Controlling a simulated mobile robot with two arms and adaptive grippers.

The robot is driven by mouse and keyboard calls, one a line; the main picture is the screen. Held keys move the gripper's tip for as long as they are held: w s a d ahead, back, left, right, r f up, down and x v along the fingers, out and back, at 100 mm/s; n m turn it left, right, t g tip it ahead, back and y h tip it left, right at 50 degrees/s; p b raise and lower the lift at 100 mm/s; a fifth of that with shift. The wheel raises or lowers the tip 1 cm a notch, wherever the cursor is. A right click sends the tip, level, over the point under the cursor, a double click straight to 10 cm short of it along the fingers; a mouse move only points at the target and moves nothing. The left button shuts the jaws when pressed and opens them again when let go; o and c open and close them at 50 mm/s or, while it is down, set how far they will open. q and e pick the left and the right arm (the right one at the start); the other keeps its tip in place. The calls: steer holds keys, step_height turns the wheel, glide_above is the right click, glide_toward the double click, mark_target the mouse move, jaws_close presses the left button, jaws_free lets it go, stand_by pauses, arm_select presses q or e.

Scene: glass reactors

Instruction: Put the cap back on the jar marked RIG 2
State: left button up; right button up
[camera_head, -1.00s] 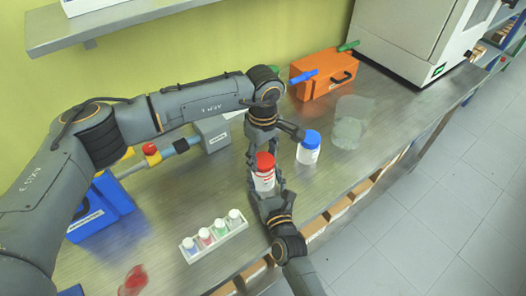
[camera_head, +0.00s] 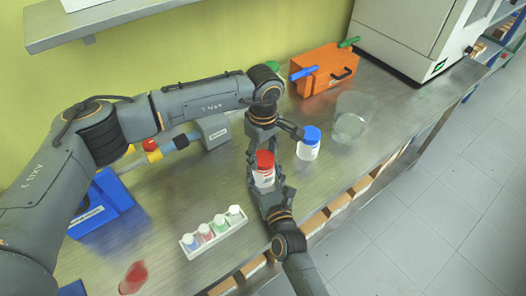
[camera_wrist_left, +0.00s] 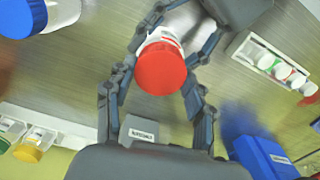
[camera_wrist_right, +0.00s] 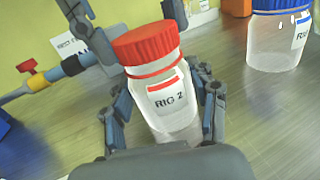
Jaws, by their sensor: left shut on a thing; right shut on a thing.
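The jar marked RIG 2 (camera_wrist_right: 172,103) stands upright in the right wrist view, its label facing me. My right gripper (camera_head: 264,184) is shut around its body. The red cap (camera_wrist_right: 147,43) is at the jar's mouth, above a thin red neck ring; whether it is fully seated I cannot tell. My left gripper (camera_wrist_left: 157,78) is shut on the red cap, with a finger on each side in the left wrist view. In the head view the cap (camera_head: 265,159) is between the two grippers, and the fingers partly hide the jar.
A blue-capped jar (camera_head: 309,143) stands close on the right, with a clear glass vessel (camera_head: 349,127) beyond it. A white rack (camera_head: 215,237) of small vials is at front left. An orange case (camera_head: 322,72) and grey box (camera_head: 214,131) stand behind. The bench's front edge is near.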

arm_select(q)
steer(key=shift+f, duration=0.15)
steer(key=m, duration=0.4)
steer(key=shift+m, duration=0.4)
steer(key=m, duration=0.3)
steer(key=shift+m, duration=0.4)
steer(key=m, duration=1)
steer(key=shift+m, duration=0.4)
steer(key=o, duration=0.7)
